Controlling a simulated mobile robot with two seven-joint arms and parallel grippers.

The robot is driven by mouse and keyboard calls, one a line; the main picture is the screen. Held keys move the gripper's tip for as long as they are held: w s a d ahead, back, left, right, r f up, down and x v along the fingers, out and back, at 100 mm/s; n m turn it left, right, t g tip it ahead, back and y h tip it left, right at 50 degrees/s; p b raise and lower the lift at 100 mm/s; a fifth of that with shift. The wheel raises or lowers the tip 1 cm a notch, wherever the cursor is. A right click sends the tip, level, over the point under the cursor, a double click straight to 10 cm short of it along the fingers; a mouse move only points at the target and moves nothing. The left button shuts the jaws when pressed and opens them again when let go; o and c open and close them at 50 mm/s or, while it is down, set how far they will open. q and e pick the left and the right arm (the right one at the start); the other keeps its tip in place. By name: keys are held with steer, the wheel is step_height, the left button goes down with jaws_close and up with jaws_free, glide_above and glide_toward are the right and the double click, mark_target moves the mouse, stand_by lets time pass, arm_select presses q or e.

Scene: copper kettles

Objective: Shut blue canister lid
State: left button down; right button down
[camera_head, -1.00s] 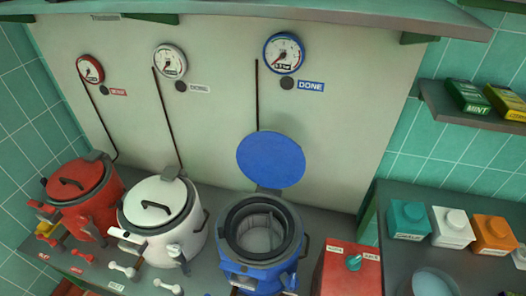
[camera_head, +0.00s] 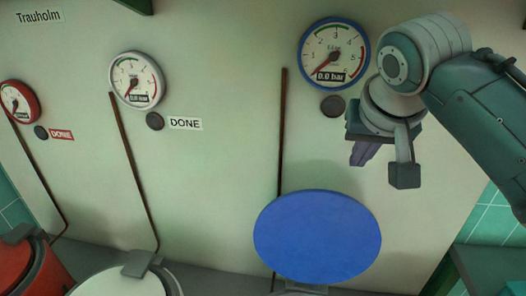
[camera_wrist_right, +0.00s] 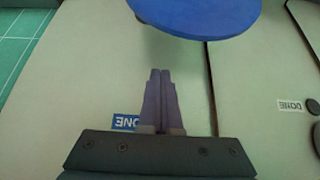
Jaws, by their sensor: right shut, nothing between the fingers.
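The blue canister lid (camera_head: 317,236) stands raised, its round blue face toward me, in the lower right middle of the head view. The canister body below it is out of the picture. My right gripper (camera_head: 362,155) is above and to the right of the lid, in front of the wall panel, apart from the lid. In the right wrist view its fingers (camera_wrist_right: 160,80) are together and empty, and the lid's edge (camera_wrist_right: 200,15) shows beyond their tips at the top. My left gripper is not in view.
Gauges hang on the pale panel, with the blue-rimmed gauge (camera_head: 334,53) left of my right arm. The white canister (camera_head: 125,281) and red canister (camera_head: 28,266) stand at lower left. The panel between the gauges and canisters is mostly clear.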

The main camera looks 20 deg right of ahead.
steer(key=b+x, duration=0.1)
steer(key=x, duration=0.7)
steer(key=shift+s+f, duration=0.15)
steer(key=s+a+p, duration=0.2)
steer(key=s+p, duration=0.1)
steer(key=shift+s+a, duration=0.1)
